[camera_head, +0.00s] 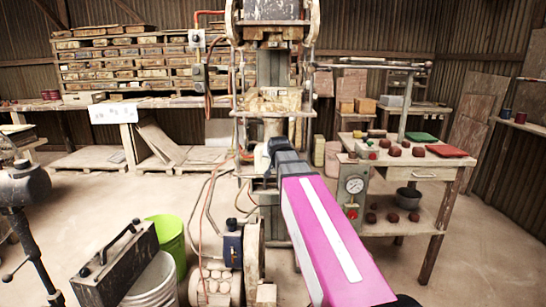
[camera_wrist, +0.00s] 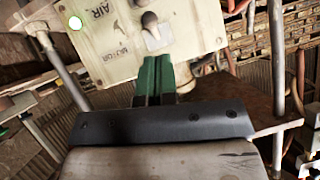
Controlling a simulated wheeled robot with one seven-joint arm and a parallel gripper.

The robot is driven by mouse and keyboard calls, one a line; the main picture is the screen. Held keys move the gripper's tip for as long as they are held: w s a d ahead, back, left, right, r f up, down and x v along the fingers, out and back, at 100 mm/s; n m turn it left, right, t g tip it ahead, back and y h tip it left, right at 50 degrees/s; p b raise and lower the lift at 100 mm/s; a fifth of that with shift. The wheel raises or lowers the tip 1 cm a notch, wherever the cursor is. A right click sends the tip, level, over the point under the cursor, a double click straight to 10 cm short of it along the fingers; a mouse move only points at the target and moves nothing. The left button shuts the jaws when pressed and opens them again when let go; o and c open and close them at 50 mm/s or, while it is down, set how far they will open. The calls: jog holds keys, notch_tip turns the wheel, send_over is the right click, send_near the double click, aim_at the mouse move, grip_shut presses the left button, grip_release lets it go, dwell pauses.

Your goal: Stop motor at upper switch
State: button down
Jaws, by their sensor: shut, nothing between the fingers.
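In the wrist view, a cream switch panel (camera_wrist: 115,35), lettered AIR and MOTOR, fills the top middle. A dark switch knob (camera_wrist: 150,19) sits on it above a pale plate. In the head view, my gripper (camera_head: 272,146) is small and dark in front of the press (camera_head: 272,70). An upper switch box (camera_head: 197,39) hangs left of the press, above another box (camera_head: 200,77).
A gauge box (camera_head: 353,185) and a workbench (camera_head: 430,172) with red lumps stand on the right. A green bucket (camera_head: 168,238) and a white bucket (camera_head: 152,285) stand at lower left. Hoses and cables (camera_head: 213,190) hang by the press. A metal pipe (camera_wrist: 277,60) runs right of the fingers.

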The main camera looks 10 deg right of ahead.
jog(key=v, duration=1.3)
jog(key=shift+s+d+f, duration=0.15)
jog(key=shift+f, duration=0.05)
jog(key=s+f+n+g, duration=0.1)
jog(key=s+f+g, duration=0.3)
jog(key=f, duration=0.9)
jog(key=s+f+n+g, duration=0.1)
jog(key=s+f+g, duration=0.3)
jog(key=f, duration=0.9)
jog(key=s+f+n+g, duration=0.1)
jog(key=s+f+g, duration=0.2)
jog(key=s+f, duration=0.6)
notch_tip(320, 180, down, 5)
jog(key=shift+r+g, duration=0.1)
jog(key=shift+g, duration=0.3)
